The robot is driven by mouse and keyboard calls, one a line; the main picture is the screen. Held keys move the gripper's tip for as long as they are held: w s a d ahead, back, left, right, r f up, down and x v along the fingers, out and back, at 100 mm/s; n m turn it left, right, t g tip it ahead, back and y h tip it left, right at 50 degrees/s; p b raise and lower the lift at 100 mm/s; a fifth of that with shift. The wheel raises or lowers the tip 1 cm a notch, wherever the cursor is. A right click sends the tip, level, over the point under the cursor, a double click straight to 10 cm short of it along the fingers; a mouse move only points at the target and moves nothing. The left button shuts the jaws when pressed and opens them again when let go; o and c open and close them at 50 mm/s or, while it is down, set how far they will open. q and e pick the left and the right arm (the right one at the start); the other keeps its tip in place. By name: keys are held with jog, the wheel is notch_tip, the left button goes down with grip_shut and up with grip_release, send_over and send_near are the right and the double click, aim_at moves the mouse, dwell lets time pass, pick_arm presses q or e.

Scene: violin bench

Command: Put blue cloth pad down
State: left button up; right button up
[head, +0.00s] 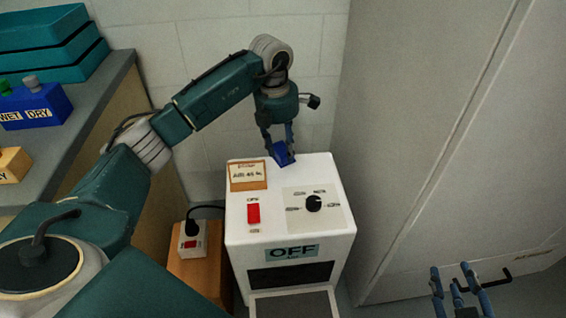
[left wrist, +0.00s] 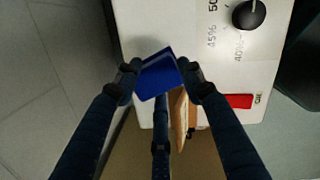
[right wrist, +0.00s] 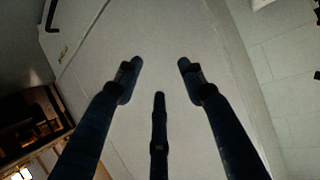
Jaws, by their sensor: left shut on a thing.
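The blue cloth pad (head: 283,155) is a small dark blue block. My left gripper (head: 279,146) is shut on it, over the back part of the white machine's top (head: 268,178). In the left wrist view the pad (left wrist: 158,76) sits between the two fingertips of the left gripper (left wrist: 157,74), slightly tilted. I cannot tell whether the pad touches the machine's top. My right gripper (head: 457,279) is at the lower right, away from the machine. In the right wrist view its fingers (right wrist: 157,72) are apart with nothing between them.
The white machine has a red switch (head: 253,213), a black dial (head: 313,203), an OFF label (head: 292,252) and a small framed card (head: 248,175). At left, a counter (head: 95,100) bears a blue WET/DRY box (head: 35,107) and teal trays (head: 50,45). A large pale panel (head: 430,130) stands at right.

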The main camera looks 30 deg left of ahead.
aim_at(283, 160)
pick_arm(q)
jog(key=shift+f, duration=0.55)
notch_tip(283, 160, down, 4)
jog(key=shift+r+b, duration=0.25)
jog(key=shift+b, duration=0.3)
jog(key=shift+f, duration=0.1)
pick_arm(e)
notch_tip(283, 160, up, 7)
jog(key=w+a+t+y, duration=0.1)
jog(key=w+t, duration=0.1)
jog(key=t, duration=0.1)
jog(key=shift+w+a, duration=0.25)
pick_arm(q)
jog(key=shift+f, duration=0.1)
pick_arm(e)
jog(key=shift+f, duration=0.1)
pick_arm(q)
jog(key=o, duration=1.1)
